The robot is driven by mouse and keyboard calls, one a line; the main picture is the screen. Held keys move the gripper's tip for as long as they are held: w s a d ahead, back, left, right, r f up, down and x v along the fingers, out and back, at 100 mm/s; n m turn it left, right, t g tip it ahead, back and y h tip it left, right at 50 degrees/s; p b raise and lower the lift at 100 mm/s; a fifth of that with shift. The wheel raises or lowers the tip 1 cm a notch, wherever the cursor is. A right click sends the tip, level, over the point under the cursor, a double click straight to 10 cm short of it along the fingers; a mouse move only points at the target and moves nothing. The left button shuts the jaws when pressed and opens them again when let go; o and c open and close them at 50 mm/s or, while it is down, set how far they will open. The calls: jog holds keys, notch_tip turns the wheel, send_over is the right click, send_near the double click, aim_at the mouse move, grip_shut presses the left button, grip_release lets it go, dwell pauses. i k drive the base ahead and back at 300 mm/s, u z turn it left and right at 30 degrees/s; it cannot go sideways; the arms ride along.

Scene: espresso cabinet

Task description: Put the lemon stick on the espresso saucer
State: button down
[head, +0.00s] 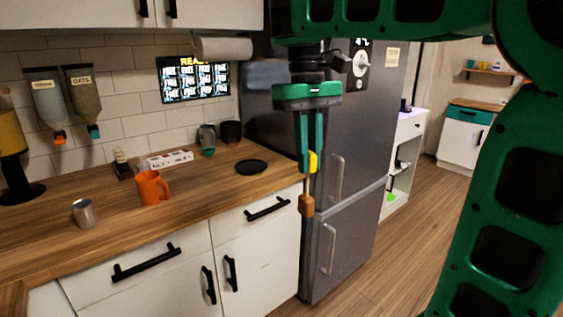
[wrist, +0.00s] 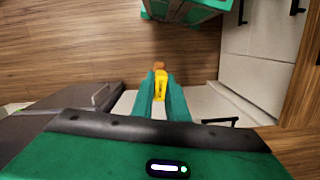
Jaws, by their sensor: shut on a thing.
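My gripper (head: 310,158) is shut on the lemon stick (head: 307,204), a thin stick with a yellow part between the fingers and a brown block at its lower end. It hangs pointing down, in front of the fridge edge and right of the counter. The wrist view shows the yellow part (wrist: 160,85) between the fingertips (wrist: 160,80), with the floor below. A flat black disc (head: 251,167) lies on the counter, left of my gripper and apart from it; it looks like a saucer, though I cannot tell if it is the espresso saucer.
On the counter (head: 215,193) stand an orange mug (head: 153,188), a small metal cup (head: 84,213), dark cups (head: 207,139) and a white box (head: 170,158). The wood around the black disc is clear. The grey fridge (head: 355,130) stands beside the counter's right end.

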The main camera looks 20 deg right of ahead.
aim_at(251, 164)
jog(key=z, duration=0.3)
jog(key=i, duration=1.65)
jog(key=u, duration=0.7)
